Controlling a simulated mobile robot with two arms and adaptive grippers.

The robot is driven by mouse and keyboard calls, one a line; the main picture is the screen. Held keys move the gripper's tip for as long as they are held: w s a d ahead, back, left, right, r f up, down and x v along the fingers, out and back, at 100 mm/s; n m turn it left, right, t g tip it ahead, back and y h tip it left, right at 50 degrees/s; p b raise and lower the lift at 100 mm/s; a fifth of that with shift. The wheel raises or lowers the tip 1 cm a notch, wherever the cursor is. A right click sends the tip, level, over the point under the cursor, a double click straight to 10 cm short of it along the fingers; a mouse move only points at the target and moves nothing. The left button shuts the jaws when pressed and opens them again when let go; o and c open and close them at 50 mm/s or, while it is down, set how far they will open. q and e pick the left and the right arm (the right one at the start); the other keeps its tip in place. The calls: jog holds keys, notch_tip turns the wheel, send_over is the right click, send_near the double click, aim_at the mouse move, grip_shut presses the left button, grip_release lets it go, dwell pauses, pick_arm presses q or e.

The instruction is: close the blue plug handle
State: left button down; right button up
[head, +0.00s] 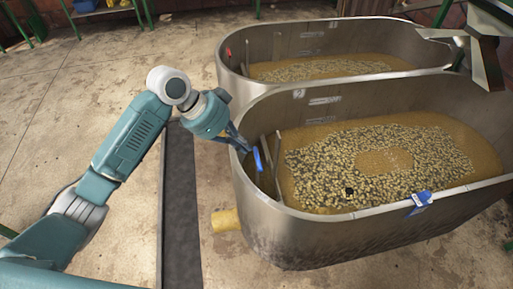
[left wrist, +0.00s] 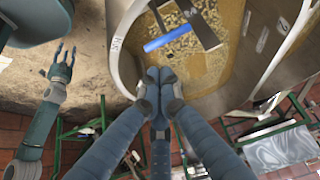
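The blue plug handle (head: 257,158) is a small blue piece inside the left end of the nearer metal tank (head: 330,222). In the left wrist view the handle (left wrist: 168,39) is a slanted blue bar beside dark rods. My left gripper (head: 239,143) is over the tank's left rim, just up and left of the handle. In the left wrist view its fingertips (left wrist: 159,76) are together with nothing between them, and a gap shows between them and the handle. My right gripper (left wrist: 62,68) shows only in the left wrist view, with fingers spread and empty, away from the tank.
The nearer tank holds yellowish liquid with floating beans (head: 380,165). A second similar tank (head: 325,45) stands behind it. A blue tag (head: 421,199) is on the front rim. A yellow pipe stub (head: 225,220) sticks out at the lower left. The floor (head: 60,120) on the left is clear.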

pick_arm(q)
notch_tip(320, 180, up, 5)
jog(key=w+a, duration=0.1)
jog(key=w, duration=0.2)
jog(key=p, duration=0.2)
send_over(256, 156)
jog(key=d, duration=0.1)
jog(key=shift+m+h, duration=0.3)
jog(key=shift+m, duration=0.1)
notch_tip(256, 156, down, 8)
jog(key=shift+r, duration=0.15)
jog(key=f, duration=0.2)
jog(key=shift+a+f+p, duration=0.25)
jog(key=shift+f+p, duration=0.05)
jog(key=shift+p, duration=0.05)
jog(key=shift+a+f, duration=0.2)
jog(key=shift+f, duration=0.55)
pick_arm(e)
jog(key=s, duration=0.2)
jog(key=s+d, duration=0.1)
jog(key=s, duration=0.2)
jog(key=shift+s+r, duration=0.2)
pick_arm(q)
jog(key=shift+f, duration=0.1)
